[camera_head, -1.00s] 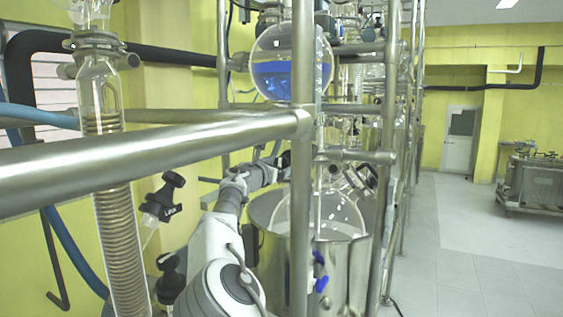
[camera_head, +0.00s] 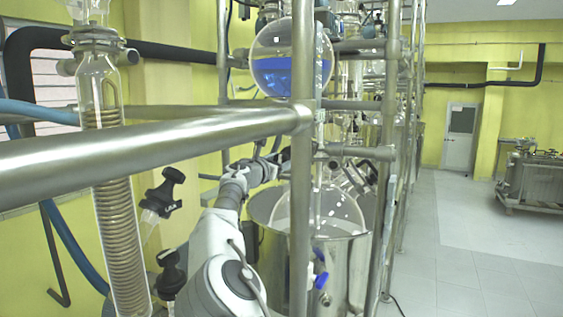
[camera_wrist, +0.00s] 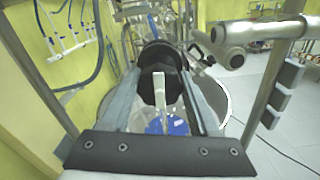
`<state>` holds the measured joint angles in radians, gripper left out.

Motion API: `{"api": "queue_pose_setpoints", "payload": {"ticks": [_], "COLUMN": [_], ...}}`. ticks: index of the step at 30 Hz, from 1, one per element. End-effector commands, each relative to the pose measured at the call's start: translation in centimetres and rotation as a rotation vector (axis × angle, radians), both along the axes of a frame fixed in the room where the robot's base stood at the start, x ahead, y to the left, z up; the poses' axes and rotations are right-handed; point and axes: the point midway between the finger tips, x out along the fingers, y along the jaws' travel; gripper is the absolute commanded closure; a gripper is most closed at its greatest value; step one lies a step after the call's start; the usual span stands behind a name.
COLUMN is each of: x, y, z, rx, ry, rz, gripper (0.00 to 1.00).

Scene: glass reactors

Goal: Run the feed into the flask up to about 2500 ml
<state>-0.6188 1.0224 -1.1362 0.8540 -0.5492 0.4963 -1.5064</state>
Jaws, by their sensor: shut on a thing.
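A round glass flask (camera_head: 284,75) holding blue liquid hangs high on the frame in the head view; the blue fills roughly its lower half. A larger clear flask (camera_head: 318,208) sits low in a steel vessel (camera_head: 345,262). In the wrist view some blue (camera_wrist: 170,126) shows through glass below the jaws; I cannot read its level or any marks. My gripper (camera_wrist: 161,72) is shut on a black valve knob (camera_wrist: 160,56), with a pale stem in front of it. In the head view my gripper (camera_head: 268,170) is partly hidden behind the upright post.
A thick steel rail (camera_head: 150,145) crosses close in front and meets an upright post (camera_head: 301,200). A coiled glass condenser (camera_head: 118,230) and black valves (camera_head: 163,192) stand at left. Open floor (camera_head: 470,250) lies at right.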

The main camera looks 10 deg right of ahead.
Motion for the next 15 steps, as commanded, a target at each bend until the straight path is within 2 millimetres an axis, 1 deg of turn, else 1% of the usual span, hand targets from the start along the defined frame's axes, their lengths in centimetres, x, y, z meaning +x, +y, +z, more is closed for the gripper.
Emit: {"api": "queue_pose_setpoints", "payload": {"ticks": [8, 15], "x": [-0.05, -0.09], "y": [-0.05, -0.10], "z": [-0.21, -0.23], "rx": [0.117, 0.292], "ry": [-0.086, -0.214], "rz": [0.000, 0.001], "gripper": [0.94, 0.94]}}
